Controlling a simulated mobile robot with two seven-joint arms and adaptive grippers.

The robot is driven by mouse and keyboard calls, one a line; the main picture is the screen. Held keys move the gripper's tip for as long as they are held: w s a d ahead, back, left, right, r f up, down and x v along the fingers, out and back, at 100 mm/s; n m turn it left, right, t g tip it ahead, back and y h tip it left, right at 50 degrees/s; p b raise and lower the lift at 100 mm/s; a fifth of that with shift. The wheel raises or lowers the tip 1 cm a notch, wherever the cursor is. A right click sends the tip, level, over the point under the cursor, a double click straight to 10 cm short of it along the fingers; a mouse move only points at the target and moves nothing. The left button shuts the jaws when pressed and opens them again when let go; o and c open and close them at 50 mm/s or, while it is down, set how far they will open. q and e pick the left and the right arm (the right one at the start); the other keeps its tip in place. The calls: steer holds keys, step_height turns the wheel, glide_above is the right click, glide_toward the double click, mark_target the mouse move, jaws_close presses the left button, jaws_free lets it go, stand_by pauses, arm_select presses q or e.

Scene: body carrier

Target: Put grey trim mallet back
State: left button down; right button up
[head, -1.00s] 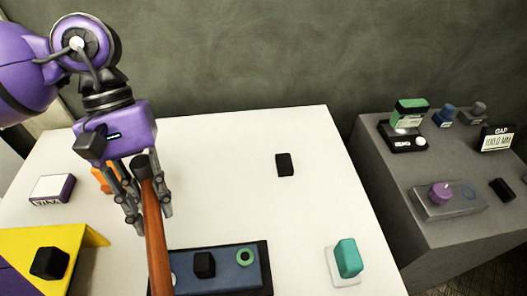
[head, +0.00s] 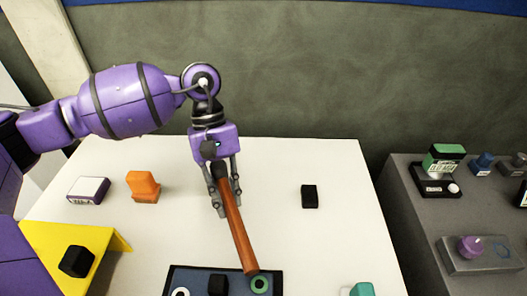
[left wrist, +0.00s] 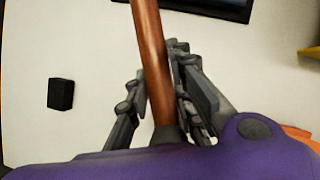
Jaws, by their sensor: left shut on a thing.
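The mallet (head: 236,228) shows as a long reddish-brown handle with a dark part at its upper end. My left gripper (head: 222,205) is shut on it near that dark end, above the white table. The handle slants down and right in the head view, its lower end over the edge of a dark blue tray (head: 198,272). In the left wrist view the handle (left wrist: 151,60) runs between the fingers (left wrist: 160,105). Whether the mallet has grey trim I cannot tell. My right gripper is not in view.
The white table (head: 330,240) carries an orange block (head: 144,187), a white-topped purple box (head: 88,190), a black block (head: 310,196) and a teal block (head: 361,289). A yellow piece (head: 110,240) is at left. A grey side table (head: 425,222) stands right.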

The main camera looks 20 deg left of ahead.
mark_target(232, 204)
arm_select(q)
steer(key=shift+w+d+f, duration=0.15)
steer(key=shift+w+f, duration=0.5)
steer(key=shift+f, duration=0.1)
step_height(232, 204, down, 3)
steer(key=shift+w+f, duration=0.1)
steer(key=shift+f, duration=0.1)
steer(key=c, duration=1.9)
jaws_free()
steer(key=shift+f, duration=0.15)
steer(key=shift+c, duration=0.2)
steer(key=o, duration=0.4)
